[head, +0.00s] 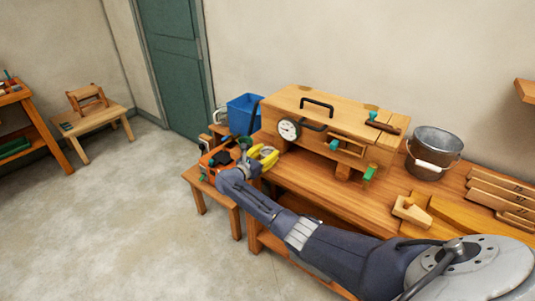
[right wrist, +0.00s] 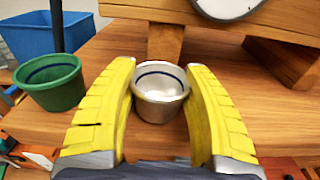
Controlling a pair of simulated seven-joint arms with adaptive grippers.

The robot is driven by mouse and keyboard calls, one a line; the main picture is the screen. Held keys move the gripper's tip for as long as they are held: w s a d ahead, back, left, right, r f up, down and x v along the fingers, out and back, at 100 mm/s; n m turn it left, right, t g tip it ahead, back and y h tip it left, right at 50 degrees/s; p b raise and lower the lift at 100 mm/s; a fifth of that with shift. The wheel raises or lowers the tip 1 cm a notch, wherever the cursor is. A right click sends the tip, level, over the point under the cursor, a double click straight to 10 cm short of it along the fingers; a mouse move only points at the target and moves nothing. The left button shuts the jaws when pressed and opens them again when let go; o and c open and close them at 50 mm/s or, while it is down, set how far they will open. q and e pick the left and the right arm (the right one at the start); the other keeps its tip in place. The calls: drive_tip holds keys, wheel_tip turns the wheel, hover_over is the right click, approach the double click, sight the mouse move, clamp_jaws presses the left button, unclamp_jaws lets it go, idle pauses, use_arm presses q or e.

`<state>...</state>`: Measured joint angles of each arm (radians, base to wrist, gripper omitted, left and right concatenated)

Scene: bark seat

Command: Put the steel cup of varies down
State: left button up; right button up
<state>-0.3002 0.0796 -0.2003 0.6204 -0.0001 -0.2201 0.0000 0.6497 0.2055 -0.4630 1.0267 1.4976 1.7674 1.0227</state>
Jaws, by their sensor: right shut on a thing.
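The steel cup (right wrist: 160,92), pale with a dark blue band inside its rim, is upright between the yellow fingers of my right gripper (head: 263,154) in the right wrist view. The gripper is shut on it. Wood lies below the cup; I cannot tell whether its base touches. In the head view the gripper is over the left end of the workbench (head: 309,183), and I cannot make out the cup there. A green cup (right wrist: 52,84) with a dark band stands left of the gripper, apart from the steel cup. My left gripper is not in view.
A blue bin (head: 243,115) is behind on the left. A wooden chest with a round dial (head: 289,129) stands on the bench, its feet close behind the steel cup. A metal bucket (head: 433,152) and a wood plane (head: 411,212) are farther right.

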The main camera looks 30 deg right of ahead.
drive_tip(key=shift+f, duration=0.1)
drive_tip(key=o, duration=1.2)
